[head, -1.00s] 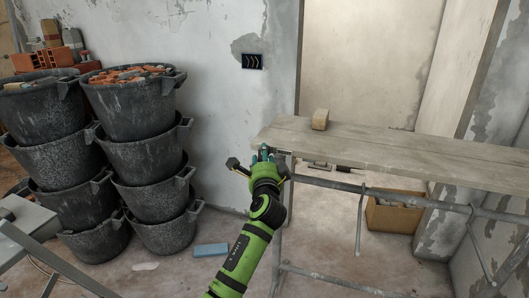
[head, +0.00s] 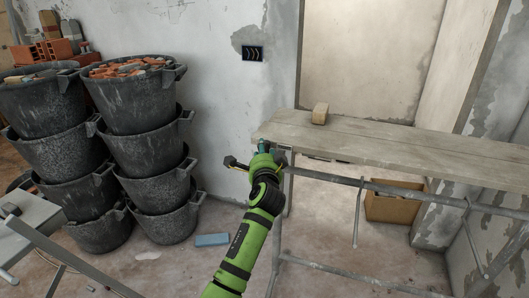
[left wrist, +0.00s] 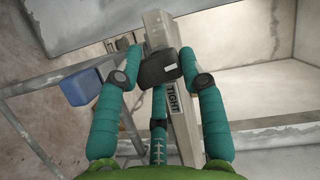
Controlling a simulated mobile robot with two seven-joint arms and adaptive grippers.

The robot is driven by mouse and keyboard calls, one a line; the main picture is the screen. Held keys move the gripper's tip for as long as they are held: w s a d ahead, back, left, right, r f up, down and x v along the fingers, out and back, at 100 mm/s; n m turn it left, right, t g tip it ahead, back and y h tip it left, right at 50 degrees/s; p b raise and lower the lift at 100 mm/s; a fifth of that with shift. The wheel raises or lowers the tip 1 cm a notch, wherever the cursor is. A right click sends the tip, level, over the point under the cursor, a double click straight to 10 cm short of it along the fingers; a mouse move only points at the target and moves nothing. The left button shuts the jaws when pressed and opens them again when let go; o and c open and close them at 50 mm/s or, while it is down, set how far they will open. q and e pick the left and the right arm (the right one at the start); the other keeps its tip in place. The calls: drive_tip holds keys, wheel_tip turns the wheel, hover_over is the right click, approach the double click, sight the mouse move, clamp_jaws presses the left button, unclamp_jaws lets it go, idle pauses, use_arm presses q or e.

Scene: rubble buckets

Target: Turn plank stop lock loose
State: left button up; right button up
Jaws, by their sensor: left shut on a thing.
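My left gripper (head: 263,145) is at the left end of the plank (head: 400,146), close to its edge. In the left wrist view its teal fingers (left wrist: 160,64) are shut on the plank stop lock (left wrist: 158,71), a dark blocky knob between the fingertips. A pale bar (left wrist: 180,117) runs beneath the knob and carries a label (left wrist: 173,97) reading "TIGHT". In the head view the gripper hides the lock. My right gripper is in neither view.
A wooden block (head: 320,113) lies on the plank. Metal trestle rails (head: 345,180) stand below it, with a cardboard box (head: 393,204) behind. Stacked black buckets (head: 135,108) of rubble stand at left. A blue block (head: 212,240) lies on the floor.

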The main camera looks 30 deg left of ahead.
use_arm(q)
drive_tip(key=o, duration=1.2)
drive_tip(key=shift+s+a+f, duration=0.15)
drive_tip(key=shift+a+f, duration=0.1)
drive_tip(key=shift+f, duration=0.1)
drive_tip(key=shift+c, duration=0.2)
drive_tip(key=shift+o, duration=0.5)
drive_tip(key=shift+a, duration=0.15)
drive_tip(key=shift+r, duration=0.1)
drive_tip(key=f+v, duration=0.1)
drive_tip(key=v, duration=1.1)
drive_tip(key=shift+r, duration=0.45)
